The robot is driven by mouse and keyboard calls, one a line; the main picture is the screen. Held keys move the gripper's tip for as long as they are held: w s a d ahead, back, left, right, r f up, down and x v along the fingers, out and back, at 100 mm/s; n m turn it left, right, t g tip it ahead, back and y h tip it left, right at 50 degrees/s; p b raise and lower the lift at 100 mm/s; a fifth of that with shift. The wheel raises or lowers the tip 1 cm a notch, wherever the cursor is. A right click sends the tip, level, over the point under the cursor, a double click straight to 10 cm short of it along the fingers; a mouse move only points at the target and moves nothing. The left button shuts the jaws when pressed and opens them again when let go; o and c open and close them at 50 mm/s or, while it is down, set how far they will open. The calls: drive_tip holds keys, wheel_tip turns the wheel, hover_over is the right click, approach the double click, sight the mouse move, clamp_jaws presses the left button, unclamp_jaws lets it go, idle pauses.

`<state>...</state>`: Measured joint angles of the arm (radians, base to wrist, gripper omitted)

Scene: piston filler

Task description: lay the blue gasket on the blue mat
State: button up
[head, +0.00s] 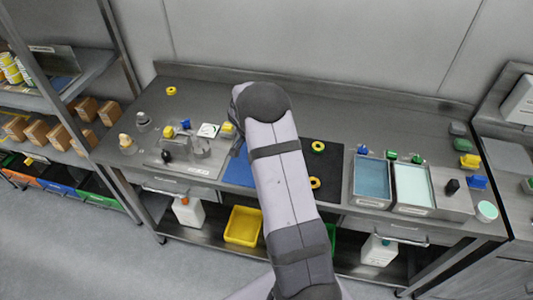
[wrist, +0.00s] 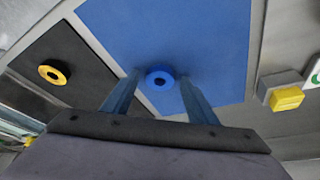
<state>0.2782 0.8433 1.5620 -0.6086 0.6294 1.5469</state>
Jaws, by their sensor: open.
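The blue gasket (wrist: 160,71), a small ring with a dark hole, appears to lie flat on the blue mat (wrist: 205,30) in the wrist view, near one corner of the mat. My gripper (wrist: 160,82) is open, with one finger on each side of the gasket and a visible gap to each. In the head view part of the blue mat (head: 238,172) shows left of my arm. My arm hides the gripper and the gasket there.
A black mat (head: 335,158) beside the blue one carries yellow rings (head: 318,147); one ring (wrist: 53,73) also shows in the wrist view. Two trays of liquid (head: 372,178) stand right. A yellow block (wrist: 287,99) stands right of the blue mat in the wrist view.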

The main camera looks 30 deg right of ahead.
drive_tip(key=shift+r, duration=0.2)
drive_tip(key=shift+a+r, duration=0.1)
drive_tip(key=shift+r, duration=0.1)
drive_tip(key=b+v, duration=0.2)
drive_tip(key=v, duration=0.9)
drive_tip(key=shift+r+b, duration=0.2)
drive_tip(key=shift+b, duration=0.15)
drive_tip(key=s+a+f+n+y, duration=0.1)
drive_tip(key=s+a+n+y, duration=0.1)
drive_tip(key=s+a+n, duration=0.5)
drive_tip(key=s+a+f+n+g+y, duration=0.1)
drive_tip(key=s+a+n, duration=0.7)
drive_tip(key=s, duration=1)
drive_tip(key=a+f+y, duration=0.1)
drive_tip(key=a, duration=0.2)
drive_tip(key=shift+f, duration=0.35)
drive_tip(key=shift+c, duration=0.4)
